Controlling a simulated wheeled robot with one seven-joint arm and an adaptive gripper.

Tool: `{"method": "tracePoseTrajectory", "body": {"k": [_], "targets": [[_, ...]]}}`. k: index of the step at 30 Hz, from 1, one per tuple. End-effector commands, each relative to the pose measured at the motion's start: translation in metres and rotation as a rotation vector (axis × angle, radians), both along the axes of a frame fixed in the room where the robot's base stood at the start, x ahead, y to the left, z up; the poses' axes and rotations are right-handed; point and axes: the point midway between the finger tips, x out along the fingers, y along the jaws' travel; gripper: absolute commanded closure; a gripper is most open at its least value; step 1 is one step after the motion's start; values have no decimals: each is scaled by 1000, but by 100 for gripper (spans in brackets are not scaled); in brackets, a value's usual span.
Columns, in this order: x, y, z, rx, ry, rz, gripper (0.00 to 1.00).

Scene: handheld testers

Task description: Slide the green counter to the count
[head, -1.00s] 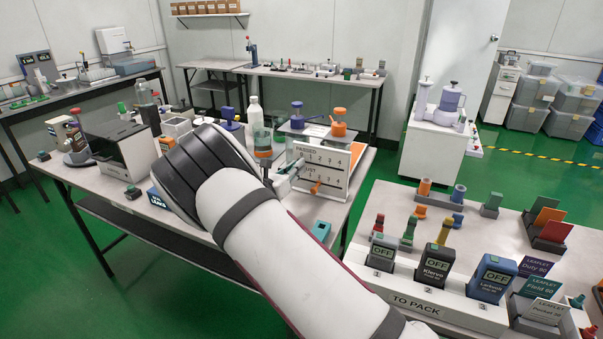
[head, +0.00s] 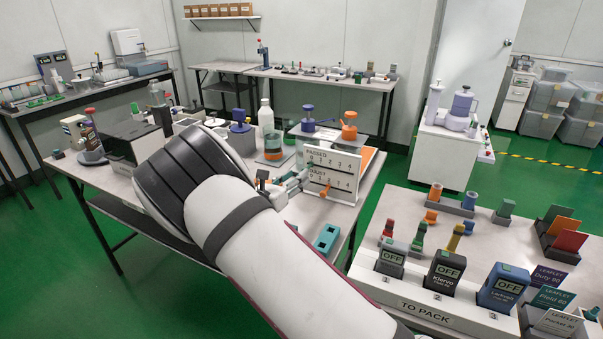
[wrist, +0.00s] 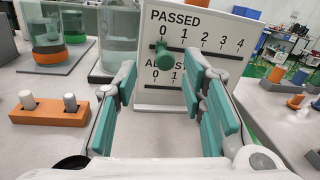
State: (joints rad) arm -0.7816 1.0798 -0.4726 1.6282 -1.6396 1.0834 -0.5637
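The white board (head: 340,160) with a PASSED row and an ADJUST row, both numbered, stands on the middle table; it is close ahead in the wrist view (wrist: 222,62). The green counter (wrist: 163,57) sits on the PASSED line just under 0. An orange counter (head: 325,190) is on the lower row in the head view. The wrist view does not show it; my right finger covers part of that row. My gripper (wrist: 164,82) is open and empty, its teal-padded fingers apart in front of the board, with the green counter between them in the picture.
An orange block with two pegs (wrist: 50,110) lies left of my fingers. A glass container (wrist: 118,38) stands left of the board. A teal block (head: 327,238) lies near the table's front edge. The TO PACK rack (head: 430,308) is on the right table.

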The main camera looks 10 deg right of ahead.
Motion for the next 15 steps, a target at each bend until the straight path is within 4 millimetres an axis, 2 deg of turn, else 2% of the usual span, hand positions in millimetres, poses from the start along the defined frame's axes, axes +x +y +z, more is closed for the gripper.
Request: {"method": "tracePoseTrajectory", "body": {"k": [1, 6, 15], "targets": [[-8, 10, 0, 0, 0, 4, 62], [-31, 31, 0, 1, 1, 3, 62], [-51, 48, 0, 0, 0, 1, 62]]}}
